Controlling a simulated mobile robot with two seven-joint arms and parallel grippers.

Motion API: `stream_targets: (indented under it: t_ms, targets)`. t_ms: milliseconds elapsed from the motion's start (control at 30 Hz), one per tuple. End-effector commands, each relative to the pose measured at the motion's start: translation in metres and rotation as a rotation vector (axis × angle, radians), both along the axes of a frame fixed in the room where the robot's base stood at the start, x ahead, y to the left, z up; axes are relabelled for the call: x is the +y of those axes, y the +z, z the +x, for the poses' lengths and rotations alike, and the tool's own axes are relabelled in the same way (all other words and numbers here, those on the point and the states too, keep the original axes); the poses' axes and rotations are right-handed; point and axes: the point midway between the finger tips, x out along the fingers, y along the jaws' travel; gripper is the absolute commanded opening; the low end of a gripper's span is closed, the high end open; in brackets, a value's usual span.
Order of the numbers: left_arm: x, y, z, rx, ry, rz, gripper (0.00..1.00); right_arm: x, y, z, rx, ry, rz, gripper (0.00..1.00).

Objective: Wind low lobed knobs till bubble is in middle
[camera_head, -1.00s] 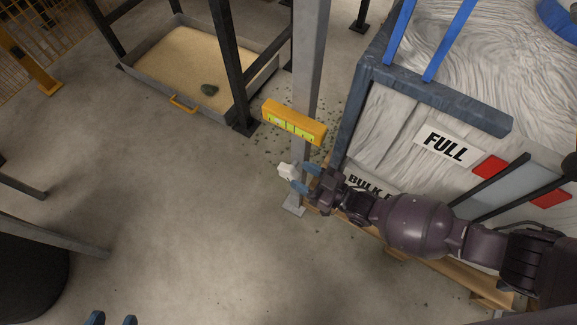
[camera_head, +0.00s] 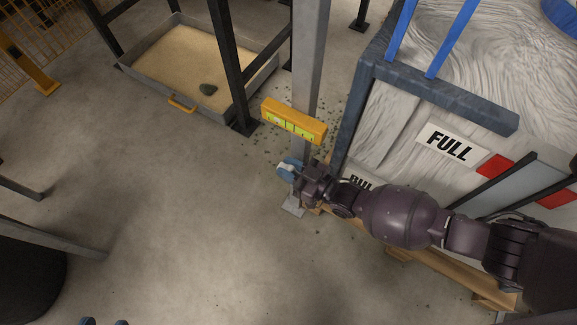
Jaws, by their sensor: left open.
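A white lobed knob (camera_head: 283,166) sits low on the grey upright post (camera_head: 309,60), near its foot. The blue fingertips of my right gripper (camera_head: 288,169) are at the knob, one on each side, and cover much of it. I cannot tell whether they press on it. A yellow spirit level (camera_head: 294,121) with a green-yellow vial is on the post above the gripper. Its bubble is too small to place. My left gripper (camera_head: 104,322) shows only its two blue fingertips at the bottom edge, apart and empty, far from the post.
A sand tray (camera_head: 190,65) lies behind on the left. A dark round container (camera_head: 30,275) is at lower left. The middle floor is clear.

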Motion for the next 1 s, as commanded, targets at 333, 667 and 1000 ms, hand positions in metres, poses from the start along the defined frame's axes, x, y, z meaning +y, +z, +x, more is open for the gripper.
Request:
stream_targets:
  t_ms: [333, 667, 1000]
  targets:
    - [-0.0014, 0.0003, 0.0037, -0.008, -0.004, -0.002, 0.43, -0.0011, -0.0007, -0.0005, -0.019, -0.001, 0.024, 0.02]
    - [-0.0006, -0.0003, 0.0005, 0.000, -0.003, -0.001, 0.43, -0.0042, -0.0019, -0.0031, -0.120, -0.003, 0.169, 0.02]
    - [0.0002, -0.0008, -0.0027, 0.007, -0.001, 0.001, 0.43, -0.0072, -0.0026, -0.0057, -0.238, -0.001, 0.331, 0.02]
